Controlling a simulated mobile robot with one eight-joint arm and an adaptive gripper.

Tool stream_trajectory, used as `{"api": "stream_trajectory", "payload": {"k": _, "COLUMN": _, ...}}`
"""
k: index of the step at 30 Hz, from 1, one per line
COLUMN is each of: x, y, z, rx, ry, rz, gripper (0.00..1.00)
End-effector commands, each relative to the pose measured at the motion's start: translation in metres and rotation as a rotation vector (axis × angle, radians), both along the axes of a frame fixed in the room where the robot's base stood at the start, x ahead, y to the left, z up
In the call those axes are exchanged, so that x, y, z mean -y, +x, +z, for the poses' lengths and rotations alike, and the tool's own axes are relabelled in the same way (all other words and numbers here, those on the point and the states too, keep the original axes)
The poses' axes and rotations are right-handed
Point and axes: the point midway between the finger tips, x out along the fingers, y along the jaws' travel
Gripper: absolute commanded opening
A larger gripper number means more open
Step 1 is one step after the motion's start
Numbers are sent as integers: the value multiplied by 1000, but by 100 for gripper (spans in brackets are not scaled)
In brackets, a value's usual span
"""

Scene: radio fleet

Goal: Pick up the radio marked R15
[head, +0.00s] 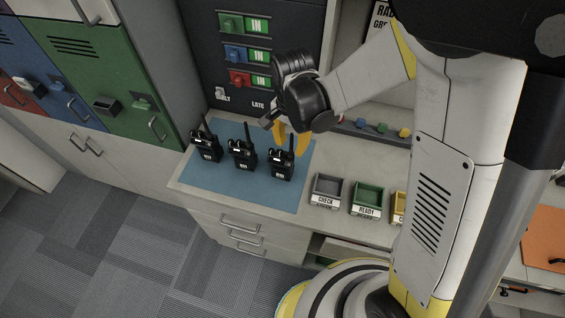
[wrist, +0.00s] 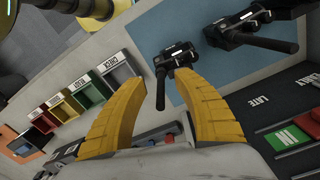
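Three black radios stand in a row on a blue mat (head: 230,185): a left one (head: 206,148), a middle one (head: 242,156) and a right one (head: 281,166). Each has an antenna and a small white label; the labels are too small to read surely, so I cannot tell which is R15. My gripper (head: 291,138) is open, its yellow fingers above and just behind the right radio. In the wrist view my gripper (wrist: 157,82) has the right radio (wrist: 180,53) just beyond its fingertips, with the antenna reaching between the fingers. I see no contact.
Grey, green and yellow trays, among them CHECK (head: 327,190) and READY (head: 367,197), stand right of the mat. A dark panel (head: 245,90) with IN switches rises behind it. Coloured lockers (head: 110,70) are at the left. The mat's front part is clear.

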Motion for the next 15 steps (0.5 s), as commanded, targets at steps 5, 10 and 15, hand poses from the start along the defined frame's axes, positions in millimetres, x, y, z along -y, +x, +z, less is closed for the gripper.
{"api": "stream_trajectory", "payload": {"k": 5, "x": 2, "y": 1, "z": -25, "rx": 0, "ry": 0, "rz": 1, "gripper": 36}}
{"api": "stream_trajectory", "payload": {"k": 10, "x": 2, "y": 0, "z": -30, "rx": 0, "ry": 0, "rz": 1, "gripper": 36}}
{"api": "stream_trajectory", "payload": {"k": 15, "x": 2, "y": 1, "z": -29, "rx": 0, "ry": 0, "rz": 1, "gripper": 23}}
